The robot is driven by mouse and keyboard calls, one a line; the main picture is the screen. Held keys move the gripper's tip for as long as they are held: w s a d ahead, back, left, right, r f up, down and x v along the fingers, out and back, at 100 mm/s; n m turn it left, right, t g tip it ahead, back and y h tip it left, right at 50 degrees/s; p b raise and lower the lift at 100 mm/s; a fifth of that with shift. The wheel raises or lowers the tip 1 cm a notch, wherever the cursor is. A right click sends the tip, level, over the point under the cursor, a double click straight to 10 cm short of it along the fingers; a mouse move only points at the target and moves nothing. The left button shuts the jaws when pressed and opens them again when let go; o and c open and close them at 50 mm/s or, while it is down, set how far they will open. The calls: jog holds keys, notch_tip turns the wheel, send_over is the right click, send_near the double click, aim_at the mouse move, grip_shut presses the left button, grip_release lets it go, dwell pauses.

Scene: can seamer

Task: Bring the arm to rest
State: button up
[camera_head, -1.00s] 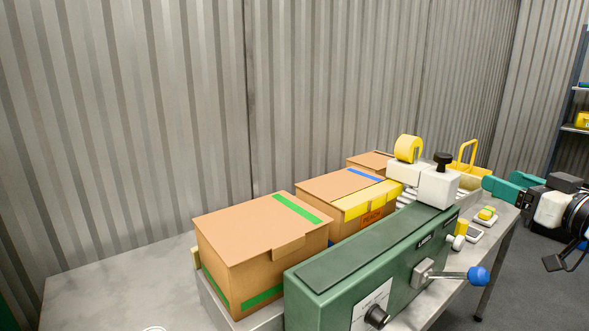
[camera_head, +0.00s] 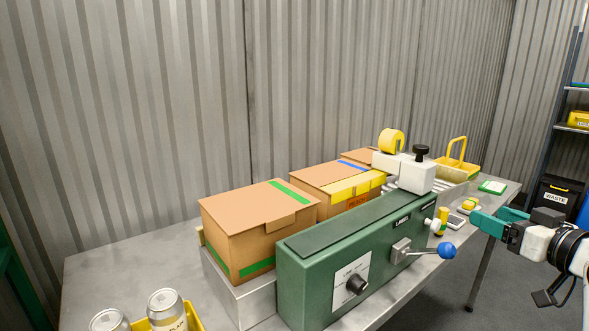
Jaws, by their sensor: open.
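My gripper (camera_head: 492,217), with teal fingers, is at the right of the head view, beside the right end of the metal bench (camera_head: 125,262). Its fingers are apart and nothing shows between them. My arm reaches in from the right edge, with its black and white wrist beyond the bench edge. The green machine (camera_head: 345,250) with a blue-knobbed lever (camera_head: 447,251) stands on the bench, left of my gripper and apart from it.
Cardboard boxes (camera_head: 240,235) stand in a row behind the machine. Cans (camera_head: 165,308) and a yellow container are at the bottom left. A yellow basket (camera_head: 455,163), a small yellow item (camera_head: 469,204) and a green-edged pad (camera_head: 492,187) are near my gripper.

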jog(key=s+a+f+m+g, duration=0.1)
jog(key=s+a+f+g, duration=0.2)
jog(key=f, duration=0.5)
jog(key=s+a+f+g+h+p, duration=0.1)
jog(key=s+a+f+g, duration=0.15)
jog(key=s+f, duration=0.45)
jog(key=s+a+f+m+g, duration=0.1)
jog(key=s+a+f+g, duration=0.15)
jog(key=f, duration=0.75)
jog(key=s+a+f+g+h, duration=0.1)
jog(key=s+f+g, duration=0.2)
jog(key=s, duration=1)
jog(key=s+a+f+g+h+p, duration=0.1)
jog(key=s+f+g, duration=0.3)
jog(key=s+f, duration=0.5)
jog(key=s+a+h, duration=0.1)
jog(key=s, duration=0.4)
jog(key=shift+s+f, duration=0.2)
